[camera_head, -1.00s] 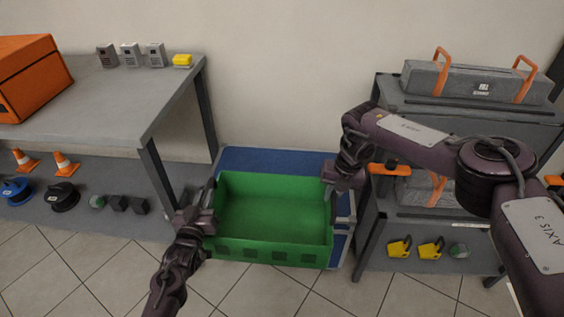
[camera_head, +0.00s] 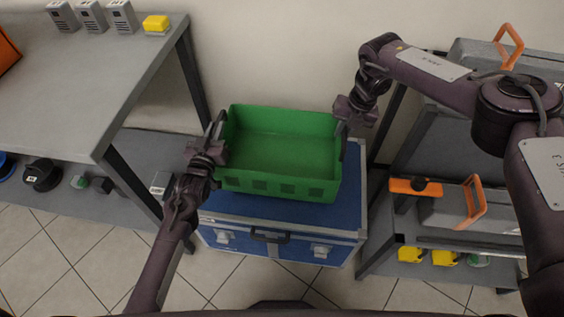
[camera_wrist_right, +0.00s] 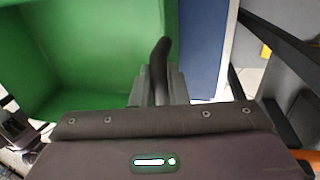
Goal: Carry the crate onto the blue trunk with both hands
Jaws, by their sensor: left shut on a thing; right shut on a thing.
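The green crate (camera_head: 281,188) is empty and upright over the blue trunk (camera_head: 325,218). The head view does not clearly show whether its base touches the lid. My left gripper (camera_head: 215,140) is shut on the crate's left handle. My right gripper (camera_head: 343,128) is shut on its right handle. In the right wrist view, the dark handle (camera_wrist_right: 160,70) sits between the jaws, beside the green crate wall (camera_wrist_right: 110,103). The blue trunk top (camera_wrist_right: 200,45) shows to the right there. The trunk's front, with its latches, faces me.
A grey table (camera_head: 90,75) with small boxes and a yellow block (camera_head: 156,23) stands left. A grey shelf unit (camera_head: 440,150) with orange-handled cases stands close on the right. A wall is behind; tiled floor (camera_head: 260,285) is clear in front.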

